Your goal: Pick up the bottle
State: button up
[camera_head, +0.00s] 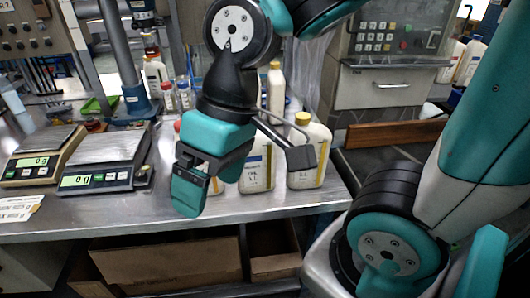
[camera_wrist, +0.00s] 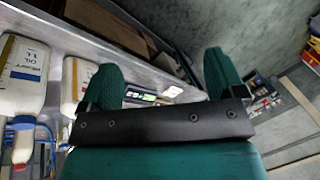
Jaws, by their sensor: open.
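Several white bottles with printed labels stand on the steel bench. The right one (camera_head: 308,158) has a yellow cap, and another bottle (camera_head: 257,170) stands to its left, partly hidden by my arm. A further one behind my gripper is mostly covered. My gripper (camera_head: 212,178) is open and empty at the bench's front edge, in front of and left of these bottles. In the wrist view my gripper (camera_wrist: 163,82) shows both fingers apart with no bottle between them. A labelled bottle (camera_wrist: 22,78) and a second bottle (camera_wrist: 76,82) stand left of the fingers there.
Two scales, a left one (camera_head: 40,158) and a nearer one (camera_head: 100,168), sit on the bench at left. A taller bottle (camera_head: 275,88) stands behind the front row. Cardboard boxes (camera_head: 165,262) lie under the bench. A control cabinet (camera_head: 388,85) stands at back right.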

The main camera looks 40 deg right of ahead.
jog(key=shift+o, duration=0.3)
jog(key=w+d+r+m+p, duration=0.2)
jog(key=w+d+m+p, duration=0.1)
jog(key=w+d+m, duration=0.3)
jog(key=shift+w+d+r+m+t, duration=0.15)
jog(key=shift+w+r+m+t, duration=0.2)
jog(key=shift+w+m, duration=0.7)
jog(key=m+p, duration=0.4)
jog(key=m, duration=1)
send_over(258, 137)
jog(key=s+a, duration=0.2)
jog(key=w+d+m+t+p, duration=0.1)
jog(key=d+m+p, duration=0.1)
jog(key=d+m, duration=0.5)
jog(key=x, duration=0.3)
jog(key=d+p+x, duration=0.1)
jog(key=x, duration=0.3)
jog(key=d+f+x, duration=0.1)
jog(key=x, duration=0.3)
jog(key=shift+w+d+f, duration=0.15)
jog(key=shift+w+f, duration=0.05)
jog(key=shift+t, duration=0.25)
jog(key=shift+p+x, duration=1.2)
jog(key=shift+x, duration=1.65)
jog(key=shift+s+d+f, duration=0.1)
jog(key=shift+d, duration=0.1)
jog(key=shift+c, duration=0.4)
grip_shut()
